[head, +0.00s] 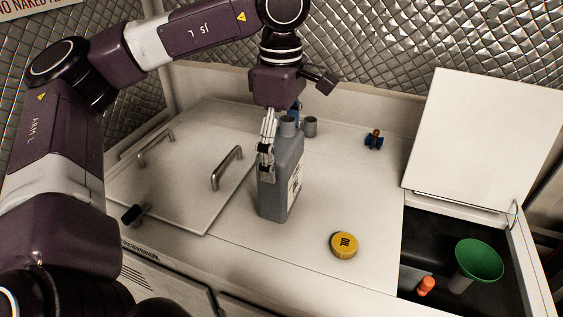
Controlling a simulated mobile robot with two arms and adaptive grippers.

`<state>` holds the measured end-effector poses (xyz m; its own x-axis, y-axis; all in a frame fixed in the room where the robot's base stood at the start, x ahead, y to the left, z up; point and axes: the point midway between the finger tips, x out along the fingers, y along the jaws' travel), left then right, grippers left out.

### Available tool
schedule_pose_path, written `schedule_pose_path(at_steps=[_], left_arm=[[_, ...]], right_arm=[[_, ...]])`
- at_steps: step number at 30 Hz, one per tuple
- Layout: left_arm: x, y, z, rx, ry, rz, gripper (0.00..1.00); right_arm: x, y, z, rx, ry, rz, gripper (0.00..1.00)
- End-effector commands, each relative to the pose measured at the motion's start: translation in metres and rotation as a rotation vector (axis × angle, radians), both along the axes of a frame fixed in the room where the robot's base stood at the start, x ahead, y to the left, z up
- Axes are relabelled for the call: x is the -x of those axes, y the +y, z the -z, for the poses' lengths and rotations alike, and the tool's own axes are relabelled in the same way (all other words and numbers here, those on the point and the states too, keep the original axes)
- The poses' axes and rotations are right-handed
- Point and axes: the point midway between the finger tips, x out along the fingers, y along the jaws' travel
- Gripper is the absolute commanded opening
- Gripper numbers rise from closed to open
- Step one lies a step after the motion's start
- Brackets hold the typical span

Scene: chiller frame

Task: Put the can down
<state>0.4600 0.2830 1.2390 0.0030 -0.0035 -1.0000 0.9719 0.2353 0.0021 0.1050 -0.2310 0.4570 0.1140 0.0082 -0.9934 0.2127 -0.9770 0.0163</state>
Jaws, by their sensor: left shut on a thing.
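The can (287,181) is a grey-blue upright container with a pale label on its right side and a round neck at the top. It is on or just above the white worktop in the middle of the head view; I cannot tell whether its base touches. My left gripper (267,160) comes down from above and is shut on the can at its upper left part. A yellow cap (344,245) marked "OIL" lies on the worktop to the right of the can. My right gripper is not in view.
A closed lid (180,180) with two handles covers the left of the worktop (335,190). A raised lid (485,135) stands over an open bay at right, with a green funnel (480,259) and an orange-topped item (426,285). Free surface surrounds the yellow cap.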

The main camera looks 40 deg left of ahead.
Motion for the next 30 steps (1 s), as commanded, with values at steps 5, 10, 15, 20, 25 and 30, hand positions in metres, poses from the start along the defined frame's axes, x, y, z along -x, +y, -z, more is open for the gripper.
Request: schedule_pose_path(at_steps=[5, 10, 15, 20, 25, 30], left_arm=[[0.000, 0.000, 0.024, -0.001, 0.002, 0.000, 0.27], [0.000, 0.000, 0.032, 0.000, -0.001, 0.000, 0.27], [0.000, 0.000, 0.032, 0.000, -0.001, 0.001, 0.27], [0.000, 0.000, 0.036, -0.001, 0.001, 0.000, 0.88], [0.000, 0.000, 0.035, -0.001, 0.001, 0.000, 1.00], [0.000, 0.000, 0.035, -0.001, 0.001, 0.001, 1.00]], right_arm=[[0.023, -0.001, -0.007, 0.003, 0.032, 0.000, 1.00], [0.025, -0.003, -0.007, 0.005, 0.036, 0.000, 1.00], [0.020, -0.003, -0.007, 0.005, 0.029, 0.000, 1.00], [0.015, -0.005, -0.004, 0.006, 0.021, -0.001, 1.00], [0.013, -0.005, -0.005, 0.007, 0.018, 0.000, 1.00], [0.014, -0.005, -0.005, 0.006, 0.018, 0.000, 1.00]])
